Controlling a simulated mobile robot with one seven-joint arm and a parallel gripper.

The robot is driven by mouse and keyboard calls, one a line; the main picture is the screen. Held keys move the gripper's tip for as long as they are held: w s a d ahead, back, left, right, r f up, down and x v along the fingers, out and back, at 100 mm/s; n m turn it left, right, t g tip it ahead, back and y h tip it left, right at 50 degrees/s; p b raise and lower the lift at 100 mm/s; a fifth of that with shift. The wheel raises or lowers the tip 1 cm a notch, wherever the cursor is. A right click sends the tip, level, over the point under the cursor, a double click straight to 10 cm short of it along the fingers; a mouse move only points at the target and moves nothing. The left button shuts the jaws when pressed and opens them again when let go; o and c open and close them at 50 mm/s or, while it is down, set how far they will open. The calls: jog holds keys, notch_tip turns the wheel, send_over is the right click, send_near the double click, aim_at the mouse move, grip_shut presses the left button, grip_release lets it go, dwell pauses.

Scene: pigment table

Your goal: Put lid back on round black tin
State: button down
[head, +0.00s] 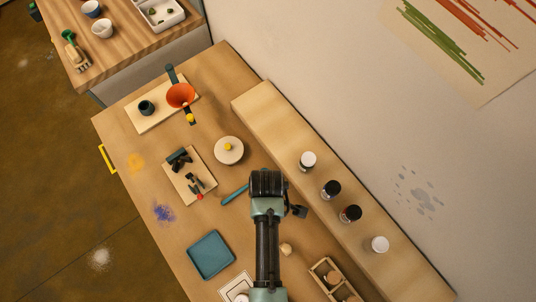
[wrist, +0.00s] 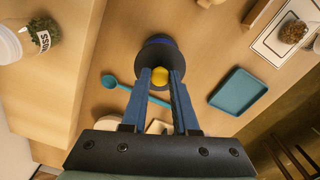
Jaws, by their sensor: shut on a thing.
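In the wrist view my gripper (wrist: 160,72) is shut on a yellow knob (wrist: 160,78). The knob belongs to a dark round lid (wrist: 153,57) just past the fingertips. A bluish-dark round edge (wrist: 160,38) shows beyond the lid. I cannot tell whether it is the round black tin, or whether the lid touches anything. In the head view my gripper (head: 266,182) points down over the table, and my arm hides the lid and whatever is beneath it.
A teal spoon (head: 235,195) lies beside my gripper. A pale disc with a yellow knob (head: 229,158), a teal tray (head: 210,238) and a board with black pieces (head: 178,186) are nearby. Jars, including a white-capped one (head: 308,160), line the raised ledge (head: 265,110).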

jog(key=shift+a+f+b, duration=0.15)
jog(key=shift+f+b, duration=0.35)
notch_tip(320, 180, down, 4)
jog(key=b, duration=0.4)
jog(key=shift+s+r, duration=0.1)
jog(key=shift+r, duration=0.05)
jog(key=shift+f+b, duration=0.4)
jog(key=shift+f, duration=0.4)
jog(key=shift+r+p, duration=0.1)
jog(key=shift+p, duration=0.35)
jog(key=shift+f, duration=0.25)
dwell(1.4)
jog(key=shift+c, duration=0.6)
grip_release()
